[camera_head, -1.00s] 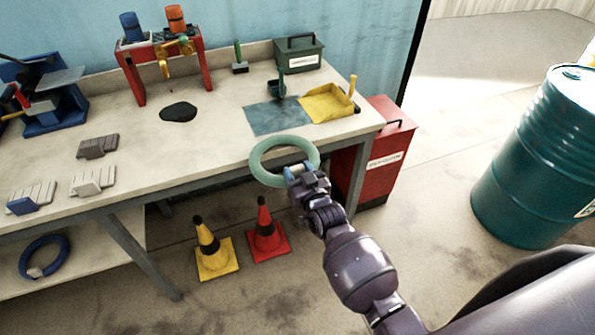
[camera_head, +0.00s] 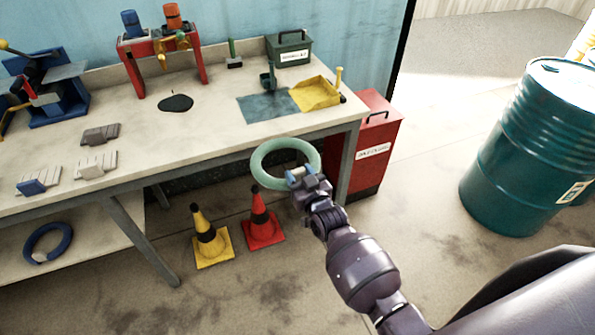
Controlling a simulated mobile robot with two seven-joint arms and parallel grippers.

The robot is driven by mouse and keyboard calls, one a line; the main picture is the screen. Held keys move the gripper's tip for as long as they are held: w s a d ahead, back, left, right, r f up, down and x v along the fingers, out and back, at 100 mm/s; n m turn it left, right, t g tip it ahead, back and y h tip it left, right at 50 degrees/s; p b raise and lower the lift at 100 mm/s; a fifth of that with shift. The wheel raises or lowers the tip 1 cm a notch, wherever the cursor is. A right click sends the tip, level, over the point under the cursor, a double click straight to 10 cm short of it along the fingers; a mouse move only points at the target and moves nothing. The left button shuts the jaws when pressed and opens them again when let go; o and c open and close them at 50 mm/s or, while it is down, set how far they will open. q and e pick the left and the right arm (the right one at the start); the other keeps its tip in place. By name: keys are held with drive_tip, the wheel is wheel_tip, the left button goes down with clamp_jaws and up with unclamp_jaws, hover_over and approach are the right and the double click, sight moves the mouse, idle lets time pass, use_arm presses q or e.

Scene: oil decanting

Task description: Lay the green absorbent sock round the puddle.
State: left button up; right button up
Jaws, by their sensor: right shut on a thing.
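The green absorbent sock (camera_head: 262,152) is a pale green ring. My right gripper (camera_head: 298,174) is shut on its near side and holds it in front of the bench's front edge. The dark puddle (camera_head: 175,103) lies on the bench top below the red stand, to the left of and beyond the sock. My left gripper is not in view.
The bench (camera_head: 150,140) bears a red stand (camera_head: 133,75), a grey-blue mat (camera_head: 262,109), a yellow dustpan (camera_head: 318,93) and a green box (camera_head: 289,50). A yellow cone (camera_head: 211,247), a red cone (camera_head: 263,230), a red bin (camera_head: 368,150) and a teal drum (camera_head: 520,150) stand on the floor.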

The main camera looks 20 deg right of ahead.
drive_tip(key=shift+s, duration=0.2)
drive_tip(key=r, duration=0.5)
drive_tip(key=shift+a, duration=0.35)
drive_tip(key=s+d+r+m+h, duration=0.1)
drive_tip(key=s+d+r, duration=0.1)
drive_tip(key=s+r, duration=0.7)
drive_tip(key=shift+s+r+h, duration=0.25)
drive_tip(key=shift+s+h, duration=0.15)
drive_tip(key=shift+s, duration=0.55)
drive_tip(key=shift+d, duration=0.1)
